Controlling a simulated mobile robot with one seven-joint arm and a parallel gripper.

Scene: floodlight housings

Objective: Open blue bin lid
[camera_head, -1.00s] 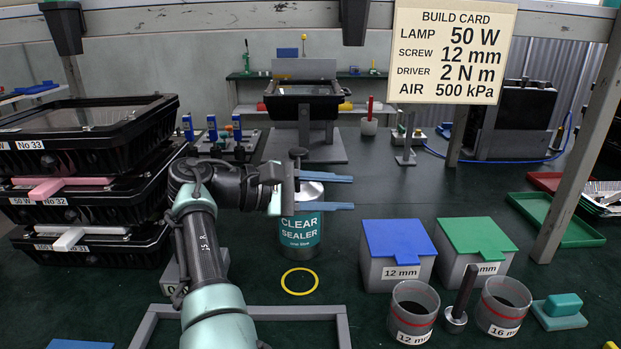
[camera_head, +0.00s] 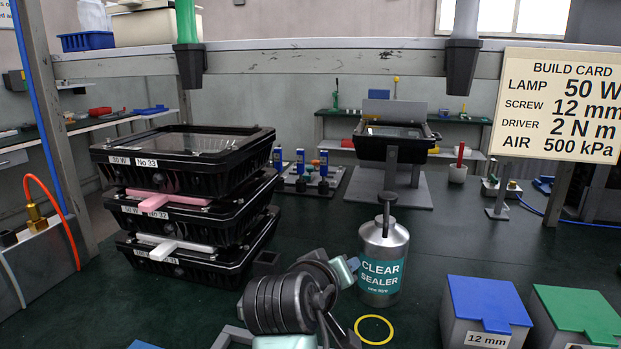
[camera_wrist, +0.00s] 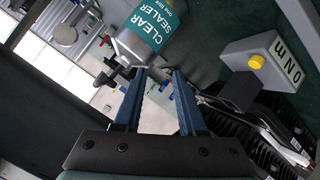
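The blue bin lid (camera_head: 490,300) lies flat and closed on its grey bin (camera_head: 470,333), labelled 12 mm, at the lower right of the head view. The bin is cut by the bottom edge. My gripper shows in the wrist view (camera_wrist: 160,71) with two blue fingers apart and nothing between them. In the head view my folded arm is at the bottom centre, left of the bin, and the fingertips are not clear. The blue bin does not show in the wrist view.
A clear sealer can (camera_head: 383,262) stands between my arm and the bin, behind a yellow ring (camera_head: 374,330). A green-lidded bin (camera_head: 578,315) stands right of the blue one. Stacked black housings (camera_head: 190,200) are at left. The build card (camera_head: 560,105) hangs at right.

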